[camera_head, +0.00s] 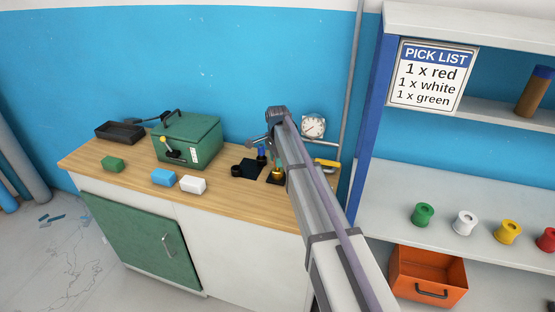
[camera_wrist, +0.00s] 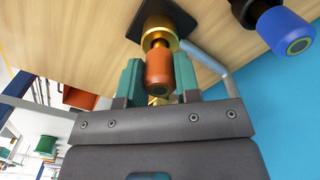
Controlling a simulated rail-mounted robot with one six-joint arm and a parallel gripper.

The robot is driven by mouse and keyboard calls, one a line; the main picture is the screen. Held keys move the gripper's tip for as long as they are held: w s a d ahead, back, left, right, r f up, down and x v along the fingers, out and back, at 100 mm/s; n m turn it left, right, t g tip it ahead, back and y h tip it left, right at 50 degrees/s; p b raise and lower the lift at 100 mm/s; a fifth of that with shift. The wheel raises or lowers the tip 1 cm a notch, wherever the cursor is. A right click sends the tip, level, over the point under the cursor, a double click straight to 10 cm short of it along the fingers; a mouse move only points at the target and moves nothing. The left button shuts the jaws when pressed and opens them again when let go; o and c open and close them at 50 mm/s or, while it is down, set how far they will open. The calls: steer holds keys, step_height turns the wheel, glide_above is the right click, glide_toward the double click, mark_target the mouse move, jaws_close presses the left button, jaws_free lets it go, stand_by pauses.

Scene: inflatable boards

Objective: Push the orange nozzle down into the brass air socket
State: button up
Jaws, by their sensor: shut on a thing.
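The brass air socket (camera_wrist: 156,23) stands on a dark square plate on the wooden worktop. The socket also shows in the head view (camera_head: 277,174), partly covered by my arm. The orange nozzle (camera_wrist: 160,71) is between the two teal fingers of my gripper (camera_wrist: 159,80), which is shut on it. The nozzle is lined up with the socket, its narrow end at the socket's mouth. I cannot tell how deep that end sits. In the head view the nozzle is mostly hidden by my gripper and arm.
A blue-topped fitting (camera_wrist: 285,30) on a black base stands close beside the socket. A green case (camera_head: 187,140), a black tray (camera_head: 119,132) and green, blue and white blocks lie to the left. A gauge (camera_head: 313,126) and grey pipe are behind.

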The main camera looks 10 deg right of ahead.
steer(key=shift+f, duration=0.3)
steer(key=o, duration=1)
step_height(320, 180, up, 11)
steer(key=p, duration=1)
steer(key=shift+r+p, duration=0.1)
steer(key=shift+p, duration=0.25)
steer(key=shift+f+n, duration=0.2)
steer(key=shift+n, duration=0.1)
steer(key=shift+s+n, duration=0.5)
steer(key=shift+n, duration=0.6)
steer(key=s+f+n+b, duration=0.1)
steer(key=s+n, duration=1.1)
steer(key=s, duration=2.2)
steer(key=shift+s, duration=0.25)
